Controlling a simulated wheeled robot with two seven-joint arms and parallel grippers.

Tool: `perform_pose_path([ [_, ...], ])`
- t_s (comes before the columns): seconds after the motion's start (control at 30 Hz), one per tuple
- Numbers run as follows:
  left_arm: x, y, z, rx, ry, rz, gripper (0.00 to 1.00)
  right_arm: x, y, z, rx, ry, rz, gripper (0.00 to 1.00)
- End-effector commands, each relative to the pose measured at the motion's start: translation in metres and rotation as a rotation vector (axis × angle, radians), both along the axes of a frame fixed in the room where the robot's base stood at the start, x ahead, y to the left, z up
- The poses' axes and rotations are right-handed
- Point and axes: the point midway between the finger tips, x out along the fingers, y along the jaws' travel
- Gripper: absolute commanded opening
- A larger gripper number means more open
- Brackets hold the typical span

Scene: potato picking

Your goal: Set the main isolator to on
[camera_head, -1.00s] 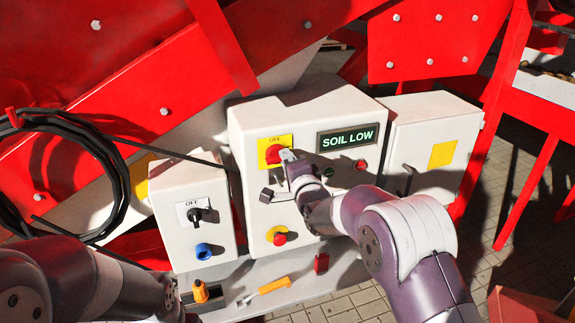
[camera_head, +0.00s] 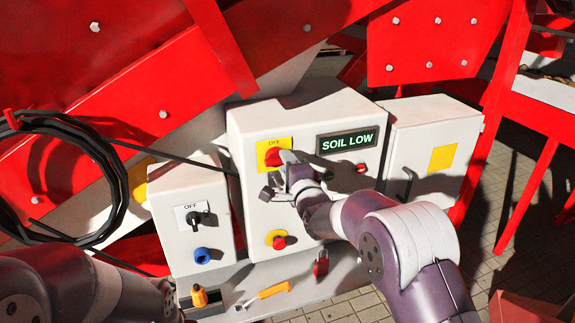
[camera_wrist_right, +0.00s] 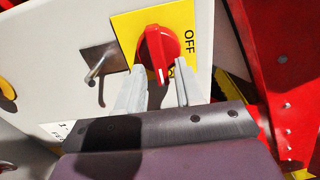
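The main isolator is a red rotary knob (camera_head: 273,157) on a yellow plate marked OFF, on the middle white cabinet. In the right wrist view, the knob (camera_wrist_right: 158,50) has a white-marked end pointing down between the fingers, sideways to the OFF lettering (camera_wrist_right: 189,40). My right gripper (camera_head: 287,163) is at the knob's right side. In the wrist view its two fingers (camera_wrist_right: 158,75) stand apart, one each side of the knob's lower end, with visible gaps. I cannot tell whether either touches. My left arm is at the lower left; its gripper is out of view.
A grey hasp (camera_wrist_right: 98,70) juts out beside the yellow plate. A left box (camera_head: 190,225) has a black OFF switch. The display (camera_head: 347,141) reads SOIL LOW.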

Motion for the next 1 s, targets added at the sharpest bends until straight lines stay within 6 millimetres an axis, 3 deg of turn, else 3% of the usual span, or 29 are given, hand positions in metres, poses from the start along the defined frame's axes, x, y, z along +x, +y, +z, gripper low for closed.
perform_pose_path([
  [0.37, 0.000, 0.000, -0.001, 0.000, 0.000, 0.000, 0.43, -0.005, -0.002, 0.001, 0.000, -0.002, 0.000, 0.40],
  [0.47, 0.000, 0.000, -0.003, 0.000, 0.000, 0.000, 0.43, -0.018, -0.006, 0.001, 0.000, -0.002, 0.000, 0.40],
  [0.8, 0.000, 0.000, -0.011, 0.000, 0.000, 0.000, 0.43, -0.100, -0.032, 0.000, -0.001, -0.001, 0.000, 0.40],
  [1.0, 0.000, 0.000, -0.011, 0.000, 0.000, 0.000, 0.43, -0.120, -0.039, 0.000, -0.001, -0.001, 0.000, 0.40],
])
